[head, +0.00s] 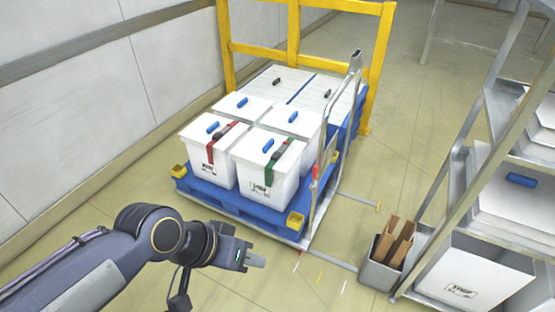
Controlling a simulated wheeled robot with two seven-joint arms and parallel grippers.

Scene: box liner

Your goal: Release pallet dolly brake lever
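The pallet dolly carries a blue pallet (225,203) loaded with white boxes, and its grey metal push frame (325,165) stands upright on the right side. A thin grey bar with a yellow tip (378,206) sticks out low to the right of the frame; it looks like the brake lever, but I cannot be sure. My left gripper (257,261) is in front of the pallet's near corner, left of that bar and apart from it. Its fingers point right and hold nothing visible; their gap cannot be made out. My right gripper is out of view.
Several white boxes (268,190) with blue handles, some strapped red or green, sit on the pallet. A yellow guard rail (385,60) stands behind. A grey bin (378,275) with brown pieces stands beside the metal rack (465,165). Floor between dolly and rack is mostly clear.

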